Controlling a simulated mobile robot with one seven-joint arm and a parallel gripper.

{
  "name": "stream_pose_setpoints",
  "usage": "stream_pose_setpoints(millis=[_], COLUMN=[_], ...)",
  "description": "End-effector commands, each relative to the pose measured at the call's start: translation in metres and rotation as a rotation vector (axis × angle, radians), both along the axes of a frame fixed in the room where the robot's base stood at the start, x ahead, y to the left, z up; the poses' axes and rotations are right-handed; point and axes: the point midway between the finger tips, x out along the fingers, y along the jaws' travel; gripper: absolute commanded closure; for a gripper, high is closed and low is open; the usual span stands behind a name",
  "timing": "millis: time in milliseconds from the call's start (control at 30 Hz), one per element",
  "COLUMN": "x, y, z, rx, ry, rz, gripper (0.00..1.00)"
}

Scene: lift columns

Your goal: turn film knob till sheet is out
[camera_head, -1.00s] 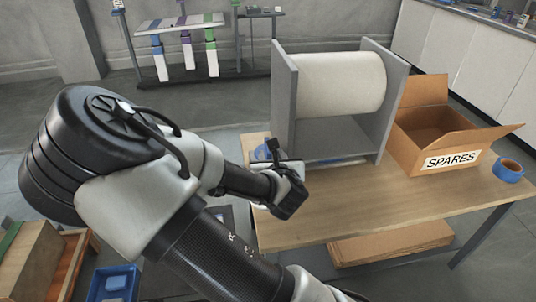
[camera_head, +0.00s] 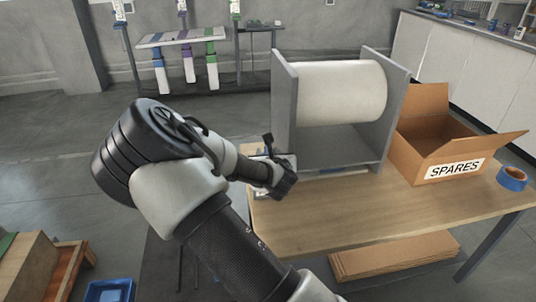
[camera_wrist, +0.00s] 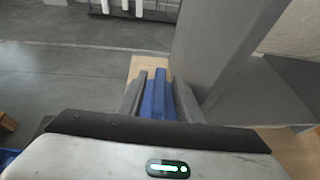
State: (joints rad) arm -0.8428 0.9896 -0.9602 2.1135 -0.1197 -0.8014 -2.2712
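A thick pale film roll (camera_head: 342,92) lies level between two grey side panels of a stand (camera_head: 285,105) on the wooden table. My gripper (camera_wrist: 158,98) is beside the left panel, near the table's left end. In the wrist view, a blue part (camera_wrist: 154,98), perhaps the knob, lies between my two grey fingers. Whether the fingers press on it is not clear. In the head view, my wrist hides most of the blue part and my fingertips. No loose sheet is clearly visible.
An open cardboard box marked SPARES (camera_head: 440,135) and a roll of blue tape (camera_head: 512,178) sit on the table's right. The table front (camera_head: 345,212) is clear. Flat cardboard (camera_head: 392,257) lies underneath. A blue bin (camera_head: 108,291) is at lower left.

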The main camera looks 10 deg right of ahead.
Motion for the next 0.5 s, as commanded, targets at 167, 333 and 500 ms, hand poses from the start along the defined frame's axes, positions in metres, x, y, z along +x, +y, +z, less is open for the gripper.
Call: stream_pose_setpoints(millis=[167,333,500], x=[-0.0002,-0.0003,0.0001], y=[0.0001,0.0002,0.0011], z=[0.0000,0.0000,-0.0006], rx=[0.000,0.000,-0.004], ry=[0.000,0.000,0.001], rz=[0.000,-0.001,-0.024], gripper=[0.98,1.00,1.00])
